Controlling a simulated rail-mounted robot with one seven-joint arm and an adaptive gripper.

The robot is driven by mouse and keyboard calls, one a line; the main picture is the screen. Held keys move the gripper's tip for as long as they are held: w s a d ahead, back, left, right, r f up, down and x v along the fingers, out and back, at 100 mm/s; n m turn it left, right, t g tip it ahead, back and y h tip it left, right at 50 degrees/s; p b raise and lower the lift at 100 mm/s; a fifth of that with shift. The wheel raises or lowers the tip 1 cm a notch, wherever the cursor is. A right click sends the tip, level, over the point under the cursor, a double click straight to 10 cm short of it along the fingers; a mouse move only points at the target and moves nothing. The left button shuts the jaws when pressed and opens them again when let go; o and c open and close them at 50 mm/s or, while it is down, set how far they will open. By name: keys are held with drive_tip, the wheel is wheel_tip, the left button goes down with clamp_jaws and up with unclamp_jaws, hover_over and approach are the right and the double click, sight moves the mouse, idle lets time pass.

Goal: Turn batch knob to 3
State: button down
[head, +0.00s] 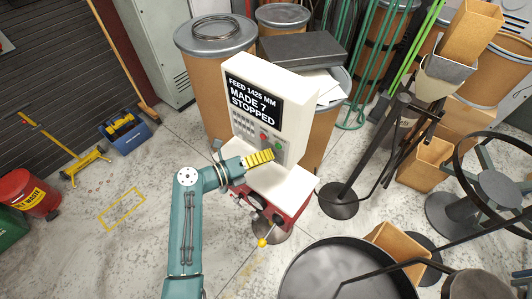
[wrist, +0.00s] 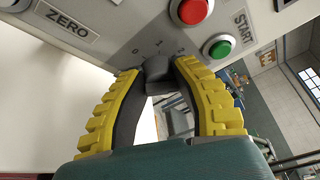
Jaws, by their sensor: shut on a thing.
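The batch knob (wrist: 157,68) is a small dark knob on the pale control panel (wrist: 110,45) in the wrist view.
A red button (wrist: 194,9) and a green START button (wrist: 218,47) are close to the right finger. A ZERO label (wrist: 66,21) is at upper left. The machine's screen (head: 254,100) reads FEED 1425 MM, MADE 7, STOPPED. Drums (head: 212,80) stand behind the machine.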

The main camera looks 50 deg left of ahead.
drive_tip(key=shift+f+m+p, duration=0.15)
drive_tip(key=shift+m+p, duration=0.2)
drive_tip(key=shift+m, duration=0.15)
drive_tip(key=shift+y, duration=0.3)
drive_tip(key=c, duration=0.8)
unclamp_jaws()
drive_tip(key=shift+o, duration=0.2)
drive_tip(key=shift+s, duration=0.1)
drive_tip(key=v, duration=1.1)
drive_tip(key=shift+s+a+r, duration=0.2)
drive_tip(key=shift+s+r, duration=0.15)
drive_tip(key=shift+r, duration=0.05)
